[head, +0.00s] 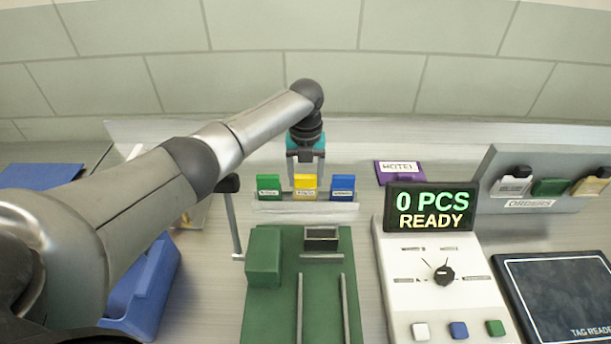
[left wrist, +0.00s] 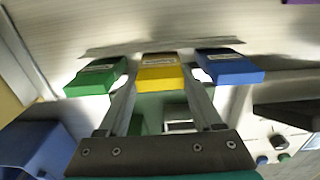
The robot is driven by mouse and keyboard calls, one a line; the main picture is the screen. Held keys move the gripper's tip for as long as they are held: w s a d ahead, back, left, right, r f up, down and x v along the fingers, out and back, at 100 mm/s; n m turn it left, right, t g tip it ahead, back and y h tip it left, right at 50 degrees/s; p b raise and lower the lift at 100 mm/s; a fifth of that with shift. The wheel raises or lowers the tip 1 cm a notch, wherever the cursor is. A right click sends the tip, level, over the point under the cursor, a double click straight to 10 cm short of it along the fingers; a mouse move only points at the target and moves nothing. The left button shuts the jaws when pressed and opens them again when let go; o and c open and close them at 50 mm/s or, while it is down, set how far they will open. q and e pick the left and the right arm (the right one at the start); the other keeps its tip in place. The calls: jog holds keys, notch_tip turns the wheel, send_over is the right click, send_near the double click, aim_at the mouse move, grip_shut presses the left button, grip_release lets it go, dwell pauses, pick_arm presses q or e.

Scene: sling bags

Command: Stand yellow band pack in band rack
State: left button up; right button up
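The yellow band pack (head: 305,186) stands upright in the middle of the band rack (head: 305,207), between a green pack (head: 268,187) and a blue pack (head: 342,188). My left gripper (head: 305,176) is over the yellow pack, fingers pointing down. In the left wrist view the yellow pack (left wrist: 162,77) shows between the tips of my two spread fingers (left wrist: 160,88), with the green and blue packs outside them. The fingers look open, and I see no clear contact. My right gripper is not in view.
A green fixture (head: 275,315) with rails and a block lies in front of the rack. A control box with a display (head: 430,208) stands to the right. A blue bin (head: 150,285) is at left, beside a thin post (head: 233,220). An orders rack (head: 530,205) is at far right.

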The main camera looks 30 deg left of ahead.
pick_arm(q)
jog(key=o, duration=0.4)
jog(key=shift+o, duration=0.2)
notch_tip(320, 180, up, 12)
jog(key=p, duration=0.1)
jog(key=shift+r, duration=0.15)
